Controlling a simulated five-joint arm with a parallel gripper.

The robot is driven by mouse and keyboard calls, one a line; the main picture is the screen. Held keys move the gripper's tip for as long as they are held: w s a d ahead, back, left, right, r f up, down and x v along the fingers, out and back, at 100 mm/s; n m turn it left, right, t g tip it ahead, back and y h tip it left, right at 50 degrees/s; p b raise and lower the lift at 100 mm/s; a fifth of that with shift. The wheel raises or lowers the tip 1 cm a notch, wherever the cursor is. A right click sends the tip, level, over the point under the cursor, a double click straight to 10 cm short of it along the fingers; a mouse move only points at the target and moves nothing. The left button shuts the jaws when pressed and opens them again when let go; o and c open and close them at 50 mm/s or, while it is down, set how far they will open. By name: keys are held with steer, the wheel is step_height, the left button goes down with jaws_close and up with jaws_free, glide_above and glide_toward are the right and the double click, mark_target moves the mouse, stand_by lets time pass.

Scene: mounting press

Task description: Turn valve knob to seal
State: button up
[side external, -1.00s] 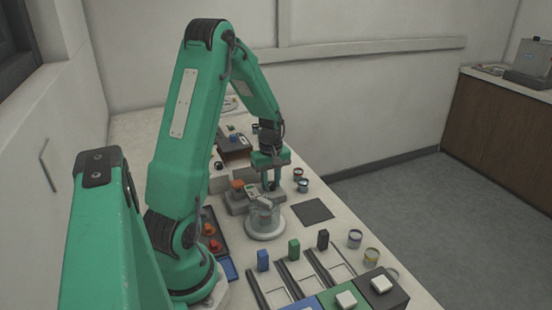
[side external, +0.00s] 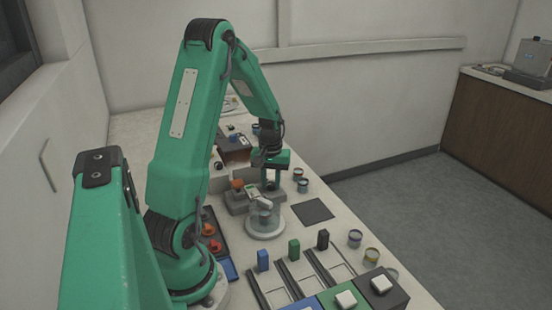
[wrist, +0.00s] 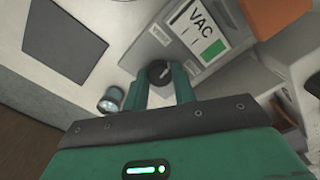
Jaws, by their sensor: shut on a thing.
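The valve knob (wrist: 158,72) is a small black round knob with a light pointer mark. It sits on a grey unit (wrist: 148,48) beside a panel labelled VAC (wrist: 204,32) with a green field. My gripper (wrist: 160,84) has its two green fingers on either side of the knob and is shut on it. In the side view my gripper (side external: 270,184) points down at the grey unit (side external: 238,205), and the knob cannot be made out there.
A clear chamber on a white round base (side external: 265,230) stands just in front of my gripper. An orange part (side external: 237,184) is to its left. Small jars (side external: 301,185) and a dark mat (side external: 313,210) are to its right. Coloured blocks and rails (side external: 290,262) lie nearer the camera.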

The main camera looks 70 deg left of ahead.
mark_target(272, 184)
steer(key=m, duration=0.4)
steer(key=shift+r+m, duration=0.1)
steer(key=shift+m, duration=0.2)
steer(key=m, duration=0.4)
steer(key=shift+m, duration=0.3)
steer(key=o, duration=1)
steer(key=shift+r, duration=3.8)
steer(key=shift+d+r, duration=0.1)
steer(key=shift+r, duration=0.05)
